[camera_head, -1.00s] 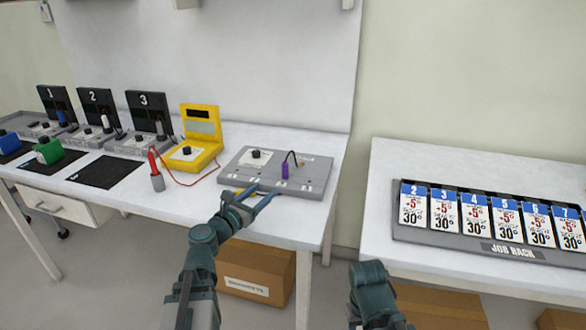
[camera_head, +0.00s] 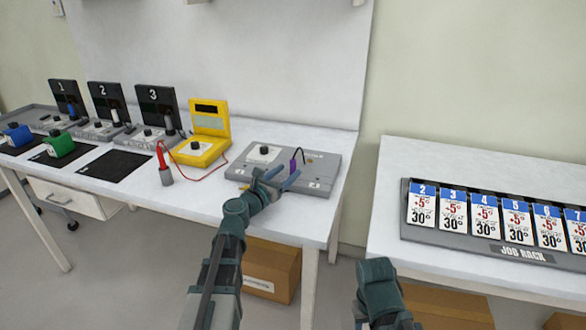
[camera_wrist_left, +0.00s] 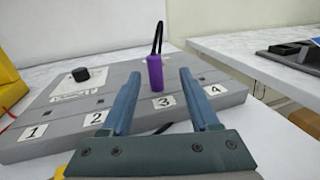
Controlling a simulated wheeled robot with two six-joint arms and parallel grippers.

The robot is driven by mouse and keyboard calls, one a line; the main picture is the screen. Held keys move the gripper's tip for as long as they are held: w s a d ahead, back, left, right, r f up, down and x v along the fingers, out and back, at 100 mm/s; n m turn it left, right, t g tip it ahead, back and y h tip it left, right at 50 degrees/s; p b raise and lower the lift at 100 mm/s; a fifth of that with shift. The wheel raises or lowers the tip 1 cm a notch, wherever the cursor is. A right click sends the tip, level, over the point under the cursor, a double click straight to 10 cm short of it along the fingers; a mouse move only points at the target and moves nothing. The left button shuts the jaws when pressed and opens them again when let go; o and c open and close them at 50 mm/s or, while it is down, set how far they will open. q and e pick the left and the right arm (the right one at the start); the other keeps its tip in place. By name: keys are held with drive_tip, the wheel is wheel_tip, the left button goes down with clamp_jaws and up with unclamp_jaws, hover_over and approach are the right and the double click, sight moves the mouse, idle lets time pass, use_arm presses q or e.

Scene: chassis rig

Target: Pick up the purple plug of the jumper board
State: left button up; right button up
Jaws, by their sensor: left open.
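The purple plug (camera_wrist_left: 155,73) stands upright on the grey jumper board (camera_wrist_left: 60,120), with a black cable looping from its top. In the left wrist view it is beyond and between the two blue fingers of my left gripper (camera_wrist_left: 163,92), near the label 3. In the head view the plug (camera_head: 293,167) shows just behind the fingers, on the board (camera_head: 318,180). My left gripper (camera_head: 280,179) is open and empty over the board's front part. My right arm shows at the lower middle, but its gripper jaws cannot be made out.
A yellow meter (camera_head: 206,135) stands left of the board, with a red probe (camera_head: 162,160) in a grey holder. Numbered stations, a blue block (camera_head: 17,135) and a green block (camera_head: 59,144) are farther left. A job rack (camera_head: 490,225) lies on the right table.

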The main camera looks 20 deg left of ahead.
sight(291, 167)
use_arm(q)
drive_tip(key=shift+w, duration=0.1)
drive_tip(key=x, duration=0.5)
drive_tip(key=shift+w+a+f, duration=0.15)
drive_tip(key=shift+a, duration=0.15)
drive_tip(key=shift+c, duration=0.3)
clamp_jaws()
